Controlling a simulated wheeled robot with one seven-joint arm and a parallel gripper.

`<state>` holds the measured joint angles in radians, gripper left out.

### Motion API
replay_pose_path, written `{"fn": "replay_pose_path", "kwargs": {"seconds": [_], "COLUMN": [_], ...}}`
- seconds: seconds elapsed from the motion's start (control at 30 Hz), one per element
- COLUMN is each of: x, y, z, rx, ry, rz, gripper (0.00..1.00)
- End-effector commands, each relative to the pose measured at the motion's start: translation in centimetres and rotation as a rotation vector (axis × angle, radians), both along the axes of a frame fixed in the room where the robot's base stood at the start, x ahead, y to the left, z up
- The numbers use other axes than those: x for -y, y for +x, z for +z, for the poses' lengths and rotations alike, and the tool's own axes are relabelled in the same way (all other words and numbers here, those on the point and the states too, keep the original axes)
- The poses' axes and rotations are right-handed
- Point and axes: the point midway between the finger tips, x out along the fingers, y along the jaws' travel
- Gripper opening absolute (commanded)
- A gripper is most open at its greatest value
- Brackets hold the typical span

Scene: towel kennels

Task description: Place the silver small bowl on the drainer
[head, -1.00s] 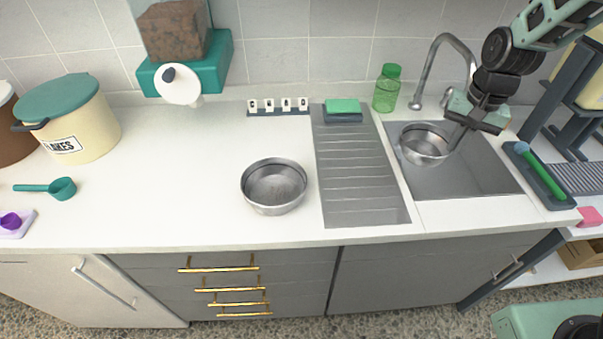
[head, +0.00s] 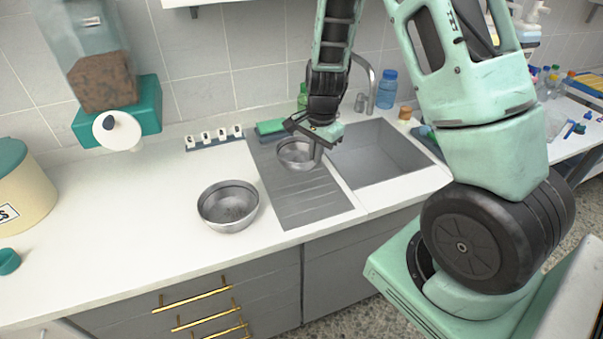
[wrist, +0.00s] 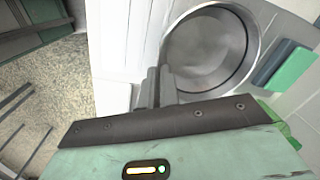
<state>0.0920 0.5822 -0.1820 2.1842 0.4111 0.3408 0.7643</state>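The small silver bowl (head: 294,154) is over the upper part of the grooved grey drainer (head: 303,205), left of the sink; I cannot tell whether it touches the surface. My gripper (head: 317,150) is at the bowl's right side. In the wrist view, my gripper's fingers (wrist: 158,82) are close together at the rim of the bowl (wrist: 208,48) and look shut on it. The bowl looks empty and roughly level.
A larger silver bowl (head: 229,207) stands on the counter left of the drainer. A green sponge (head: 270,127) lies at the drainer's back end, with a green bottle (head: 302,97) behind. The sink (head: 380,150) is empty. A tap (head: 371,85) rises behind it.

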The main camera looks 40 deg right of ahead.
Motion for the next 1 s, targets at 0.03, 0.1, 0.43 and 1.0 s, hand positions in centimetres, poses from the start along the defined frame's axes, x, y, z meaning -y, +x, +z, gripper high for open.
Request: {"fn": "replay_pose_path", "kwargs": {"seconds": [0.03, 0.1, 0.43, 1.0], "x": [0.1, 0.0, 0.0, 0.0], "y": [-0.1, -0.1, 0.0, 0.1], "z": [-0.9, -1.9, -5.6, -7.1], "rx": [-0.004, -0.002, -0.002, 0.002], "ry": [0.001, 0.002, 0.001, 0.0], "rz": [-0.003, -0.001, 0.003, 0.004], "gripper": [0.0, 0.0, 0.0, 0.18]}}
